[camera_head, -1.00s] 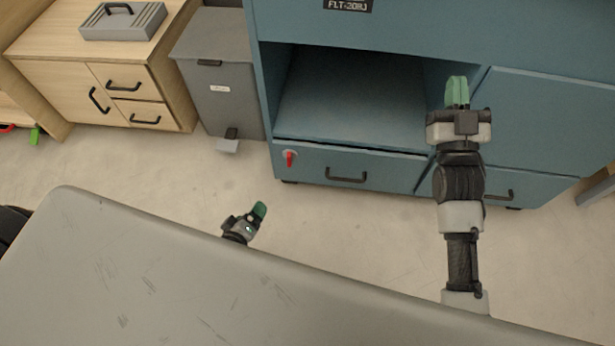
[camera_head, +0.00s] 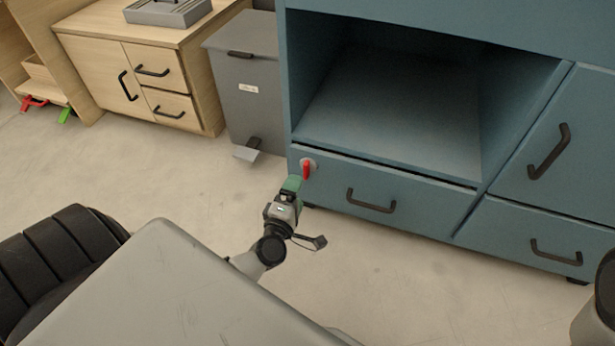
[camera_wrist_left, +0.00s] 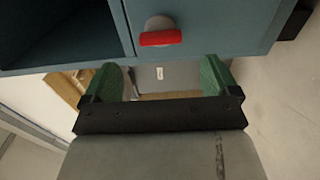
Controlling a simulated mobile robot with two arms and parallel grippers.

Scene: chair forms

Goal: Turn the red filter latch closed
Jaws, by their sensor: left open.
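The red latch (camera_head: 306,170) is on a round grey mount at the left end of the blue cabinet's lower drawer front. In the head view its handle points roughly downward. In the left wrist view the red latch (camera_wrist_left: 160,38) lies across the picture, just beyond the fingertips. My left gripper (camera_head: 291,184) is just in front of the latch, slightly below and left of it in the head view. In the wrist view its green fingers (camera_wrist_left: 160,78) are spread apart with nothing between them. They look apart from the latch.
The blue cabinet (camera_head: 400,200) has an open bay above the drawer and black handles. A grey pedal bin (camera_head: 245,90) stands left of it, beside a wooden cabinet (camera_head: 100,80). Bare floor (camera_head: 130,180) lies in front.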

